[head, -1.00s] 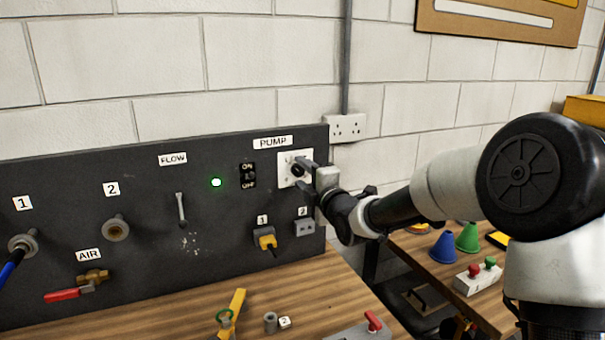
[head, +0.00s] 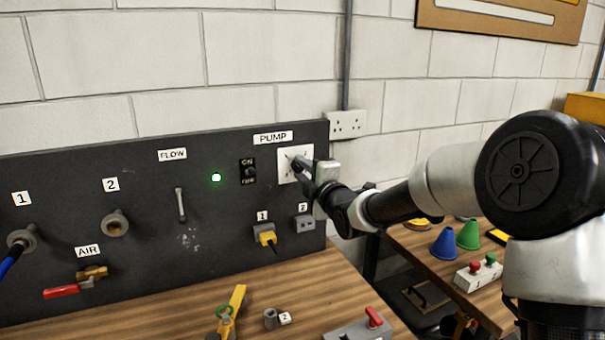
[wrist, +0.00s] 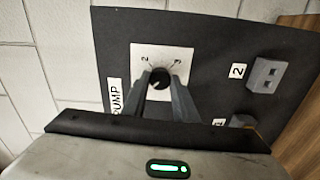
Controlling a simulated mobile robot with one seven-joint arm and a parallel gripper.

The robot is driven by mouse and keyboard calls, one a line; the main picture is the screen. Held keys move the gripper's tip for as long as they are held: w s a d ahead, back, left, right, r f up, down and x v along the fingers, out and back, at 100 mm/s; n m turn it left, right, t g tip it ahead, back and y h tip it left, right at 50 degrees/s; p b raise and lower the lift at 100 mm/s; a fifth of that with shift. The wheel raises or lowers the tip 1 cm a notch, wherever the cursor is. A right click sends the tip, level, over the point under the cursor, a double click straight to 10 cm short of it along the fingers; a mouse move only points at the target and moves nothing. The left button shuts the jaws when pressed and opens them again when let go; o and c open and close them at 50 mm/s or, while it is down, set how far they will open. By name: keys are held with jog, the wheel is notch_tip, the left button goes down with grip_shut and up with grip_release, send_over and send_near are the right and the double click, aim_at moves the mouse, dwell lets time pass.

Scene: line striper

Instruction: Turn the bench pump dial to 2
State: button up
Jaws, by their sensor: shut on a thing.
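The pump dial is a dark round knob on a white square plate under the PUMP label (head: 273,137) on the dark panel. In the wrist view the knob (wrist: 160,77) sits between my two fingers, and the white plate (wrist: 176,53) shows small marks, one like a 2, at its edge. My gripper (head: 300,166) is at the plate (head: 284,154) from the right and is shut on the dial. My fingers cover most of the knob in the head view. I cannot tell which number the dial points to.
A switch marked ON and OFF (head: 248,171) and a lit green lamp (head: 216,178) are left of the plate. A yellow plug (head: 265,236) sits in socket 1 below; socket 2 (head: 304,224) is empty. The bench top (head: 170,318) lies under the panel.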

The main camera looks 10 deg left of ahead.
jog(key=m+b, duration=0.3)
jog(key=shift+f+m+b, duration=0.2)
jog(key=shift+m+b, duration=0.2)
jog(key=m+b, duration=0.2)
jog(key=m, duration=0.2)
jog(key=shift+d+r+m, duration=0.1)
jog(key=shift+m, duration=0.3)
jog(key=m, duration=0.4)
jog(key=shift+b, duration=0.3)
jog(key=shift+m, duration=2.1)
jog(key=o, duration=1.1)
jog(key=shift+c, duration=0.2)
jog(key=shift+r, duration=0.1)
